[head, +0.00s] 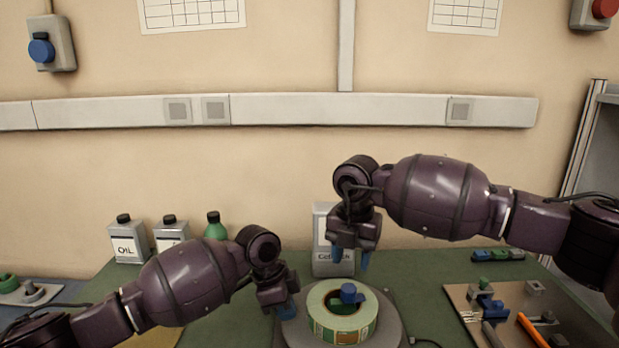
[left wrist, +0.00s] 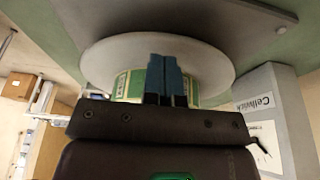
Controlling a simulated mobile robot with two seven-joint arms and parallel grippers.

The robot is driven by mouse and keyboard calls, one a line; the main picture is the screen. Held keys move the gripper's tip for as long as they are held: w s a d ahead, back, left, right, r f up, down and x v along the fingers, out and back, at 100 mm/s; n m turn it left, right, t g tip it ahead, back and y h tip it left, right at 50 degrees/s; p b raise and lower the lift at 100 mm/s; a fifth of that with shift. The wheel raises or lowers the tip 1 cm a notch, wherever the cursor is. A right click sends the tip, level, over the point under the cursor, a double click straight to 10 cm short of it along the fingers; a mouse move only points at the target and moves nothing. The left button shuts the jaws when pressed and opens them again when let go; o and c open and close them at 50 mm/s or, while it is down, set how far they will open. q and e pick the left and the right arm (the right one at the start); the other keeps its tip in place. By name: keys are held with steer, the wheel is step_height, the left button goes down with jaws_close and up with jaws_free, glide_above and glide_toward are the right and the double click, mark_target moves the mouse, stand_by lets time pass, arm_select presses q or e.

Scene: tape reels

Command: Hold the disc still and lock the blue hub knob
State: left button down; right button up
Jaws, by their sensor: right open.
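The disc (head: 387,332) is a flat grey plate on the bench, carrying a green and cream tape roll (head: 325,323). In the left wrist view the disc (left wrist: 215,60) is tilted, with part of the tape roll (left wrist: 128,85) visible. The blue hub knob (head: 350,293) stands at the roll's centre. My left gripper (head: 287,309) is at the disc's left side; its blue fingers (left wrist: 168,78) lie together and overlap the disc and roll in view. I cannot tell whether they touch. My right gripper (head: 350,260) is open, above and behind the knob, with its fingers pointing down.
A grey labelled container (head: 330,266) stands behind the disc. Oil cans (head: 128,243) and a green bottle (head: 215,228) stand at the back left. A board with tools (head: 520,315) lies at the right. Green bench top (head: 425,275) is clear between the disc and that board.

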arm_select(q)
steer(key=shift+a+r+p, duration=0.1)
steer(key=shift+r+p, duration=0.85)
steer(key=shift+r, duration=1.4)
arm_select(e)
steer(key=shift+s+r, duration=0.15)
steer(key=shift+r, duration=1.05)
steer(key=shift+s+r, duration=0.1)
steer(key=shift+r, duration=1.1)
